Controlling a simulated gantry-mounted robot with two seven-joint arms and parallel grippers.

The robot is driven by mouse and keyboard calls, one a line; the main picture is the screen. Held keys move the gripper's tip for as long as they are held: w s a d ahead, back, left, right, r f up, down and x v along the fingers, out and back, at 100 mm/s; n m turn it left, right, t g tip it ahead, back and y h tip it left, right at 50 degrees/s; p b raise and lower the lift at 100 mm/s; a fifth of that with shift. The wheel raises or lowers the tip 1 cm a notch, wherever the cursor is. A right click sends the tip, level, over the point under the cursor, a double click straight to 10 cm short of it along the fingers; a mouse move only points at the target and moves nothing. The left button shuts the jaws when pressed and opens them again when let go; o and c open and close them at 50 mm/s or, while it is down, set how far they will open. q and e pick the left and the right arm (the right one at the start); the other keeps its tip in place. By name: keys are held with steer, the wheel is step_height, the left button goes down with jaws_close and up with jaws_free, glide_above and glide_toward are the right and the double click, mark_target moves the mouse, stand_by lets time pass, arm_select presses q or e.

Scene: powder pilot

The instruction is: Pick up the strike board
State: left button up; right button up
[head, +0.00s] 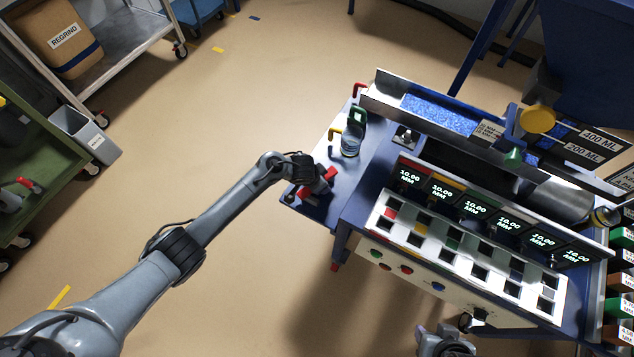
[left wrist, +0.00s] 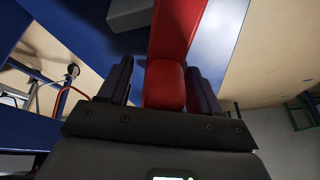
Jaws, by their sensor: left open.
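A red-handled piece, which looks like the strike board (head: 304,194), lies at the left end of the blue machine table. My left gripper (head: 318,180) is down over it and hides much of it. In the left wrist view the red handle (left wrist: 166,85) stands between the two dark fingers of my left gripper (left wrist: 164,85). The jaws are open around it, with a narrow gap showing beside the handle. My right gripper (head: 446,343) is at the bottom edge, in front of the machine; its jaws are unclear.
The blue table (head: 325,208) also bears a clear jar (head: 350,146) and a yellow hooked handle (head: 334,133). The machine has a blue-powder trough (head: 440,112) and a panel of displays (head: 475,212). A grey bin (head: 84,134) stands at left. The floor between is clear.

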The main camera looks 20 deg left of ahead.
arm_select(q)
steer(key=shift+c, duration=0.3)
jaws_close()
step_height(320, 180, up, 10)
steer(key=p, duration=0.6)
